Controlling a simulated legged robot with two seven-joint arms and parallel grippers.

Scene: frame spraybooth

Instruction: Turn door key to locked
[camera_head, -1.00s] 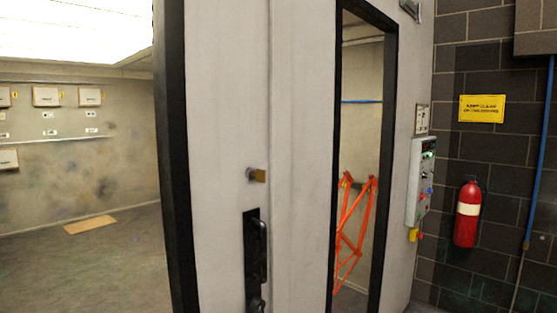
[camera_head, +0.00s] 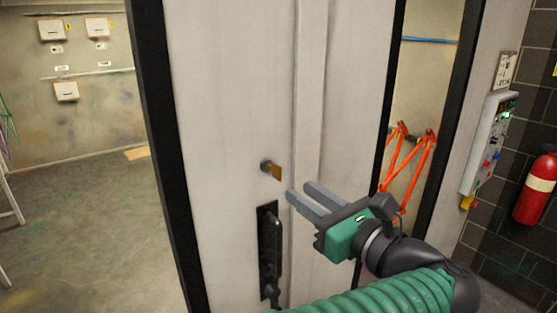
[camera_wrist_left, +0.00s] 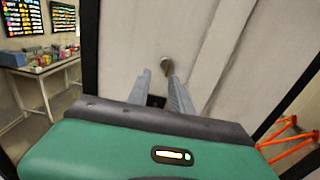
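The brass door key (camera_head: 272,170) sits in a round lock on the pale grey door (camera_head: 225,110), above the black door handle (camera_head: 269,250). Its flat bow sticks out from the door. My left gripper (camera_head: 299,190) is open, with two grey fingers apart and nothing between them. In the head view its fingertips are just right of and below the key, not visibly touching it. In the left wrist view the key (camera_wrist_left: 166,63) shows small and blurred just beyond the open fingertips (camera_wrist_left: 160,75). My right gripper is not in view.
A window with orange frames (camera_head: 408,160) behind it is right of the lock. A control panel (camera_head: 488,143) and a red fire extinguisher (camera_head: 536,190) are farther right. The booth opening is at left. A bench (camera_wrist_left: 45,72) stands at left in the wrist view.

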